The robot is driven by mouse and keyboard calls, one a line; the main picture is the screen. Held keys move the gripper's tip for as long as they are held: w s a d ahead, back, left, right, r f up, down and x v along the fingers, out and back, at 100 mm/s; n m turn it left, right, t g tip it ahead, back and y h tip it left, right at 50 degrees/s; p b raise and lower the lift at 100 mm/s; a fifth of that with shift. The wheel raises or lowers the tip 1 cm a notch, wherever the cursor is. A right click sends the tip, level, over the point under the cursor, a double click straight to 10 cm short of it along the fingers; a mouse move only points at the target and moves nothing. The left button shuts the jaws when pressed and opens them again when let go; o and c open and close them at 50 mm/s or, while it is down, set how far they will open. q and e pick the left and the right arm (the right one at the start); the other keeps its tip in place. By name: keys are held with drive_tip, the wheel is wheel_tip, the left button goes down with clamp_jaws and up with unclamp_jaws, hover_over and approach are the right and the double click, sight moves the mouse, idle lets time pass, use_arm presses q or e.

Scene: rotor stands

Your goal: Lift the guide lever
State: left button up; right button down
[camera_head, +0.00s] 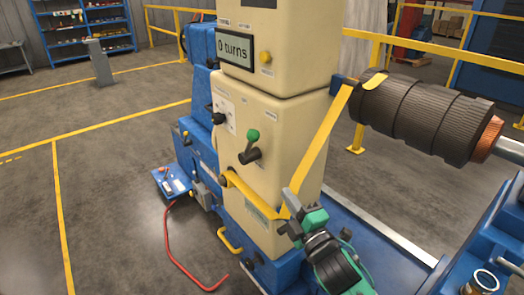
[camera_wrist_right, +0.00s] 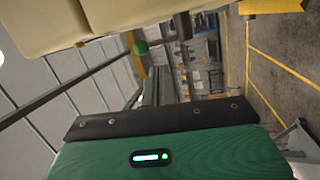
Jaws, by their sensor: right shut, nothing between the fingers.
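A flat yellow lever (camera_head: 250,193) runs from a pivot on the cream machine's front down to the right. A long yellow bar (camera_head: 325,140) rises from near its lower end toward the dark ribbed roll. I cannot tell whether the two are one piece. My right gripper (camera_head: 292,205) is at the lever's lower end, its fingers shut and empty. Its grey fingers hide part of that end, and contact is unclear. In the right wrist view my green gripper body (camera_wrist_right: 165,155) fills the bottom; no fingertips show. My left gripper is out of view.
The cream machine (camera_head: 285,50) has a "0 turns" display (camera_head: 235,50) and a green-knobbed lever (camera_head: 251,145). The dark ribbed roll (camera_head: 425,115) juts out at right. A red cable (camera_head: 180,260) lies on the floor. Open floor lies at left.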

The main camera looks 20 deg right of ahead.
sight(256, 140)
drive_tip(key=r, duration=0.1)
drive_tip(key=r+n, duration=0.1)
drive_tip(key=s+r, duration=0.1)
drive_tip(key=shift+a+r+t, duration=0.25)
drive_tip(key=shift+t, duration=0.15)
drive_tip(key=shift+w, duration=0.15)
drive_tip(key=p+x, duration=0.6)
drive_tip(key=x, duration=0.7)
drive_tip(key=shift+a+r, duration=0.15)
drive_tip(key=shift+w+a, duration=0.1)
drive_tip(key=shift+w, duration=0.3)
drive_tip(key=shift+r, duration=0.1)
